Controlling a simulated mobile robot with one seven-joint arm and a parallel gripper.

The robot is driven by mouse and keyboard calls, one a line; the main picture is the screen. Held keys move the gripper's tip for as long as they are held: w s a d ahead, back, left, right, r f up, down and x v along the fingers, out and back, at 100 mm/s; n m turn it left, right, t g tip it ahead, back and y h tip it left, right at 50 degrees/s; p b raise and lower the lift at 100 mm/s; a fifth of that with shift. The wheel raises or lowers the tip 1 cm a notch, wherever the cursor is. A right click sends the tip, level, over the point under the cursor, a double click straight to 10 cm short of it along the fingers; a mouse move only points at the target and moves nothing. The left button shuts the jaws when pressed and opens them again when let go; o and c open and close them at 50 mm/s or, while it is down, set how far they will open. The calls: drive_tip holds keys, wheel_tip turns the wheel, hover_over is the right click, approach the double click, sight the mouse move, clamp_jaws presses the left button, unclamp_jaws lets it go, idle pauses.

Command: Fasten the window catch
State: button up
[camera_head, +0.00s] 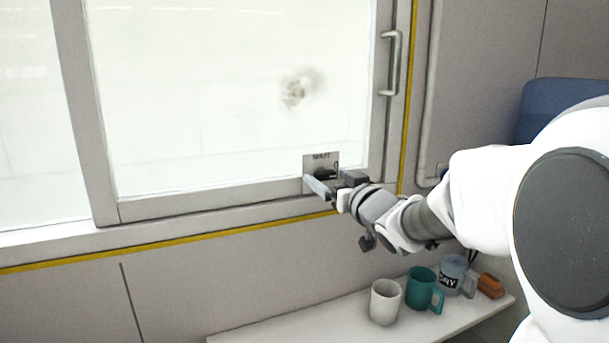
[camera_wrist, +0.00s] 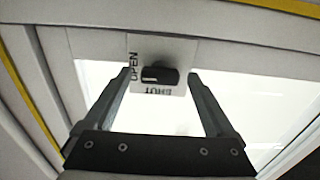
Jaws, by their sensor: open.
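The window catch is a black knob (camera_wrist: 160,75) on a pale square plate (camera_wrist: 178,48). The plate reads OPEN at its left and SHUT at its lower edge in the wrist view. The knob lies crosswise there, with a small light mark on its end towards OPEN. In the head view the plate (camera_head: 308,162) sits at the lower right of the window frame, with SHUT at its top; my gripper partly hides the knob. My gripper (camera_head: 325,185) is open, its fingers on either side of the knob, with a small gap showing on each side.
A vertical handle (camera_head: 391,64) is on the window frame above right. Below, a white shelf (camera_head: 290,325) holds a white mug (camera_head: 385,303), a teal mug (camera_head: 420,291), a grey-blue lettered mug (camera_head: 453,273) and an orange-brown block (camera_head: 491,286). A pipe (camera_head: 430,110) runs down the wall.

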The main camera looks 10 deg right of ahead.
drive_tip(key=shift+w, duration=0.25)
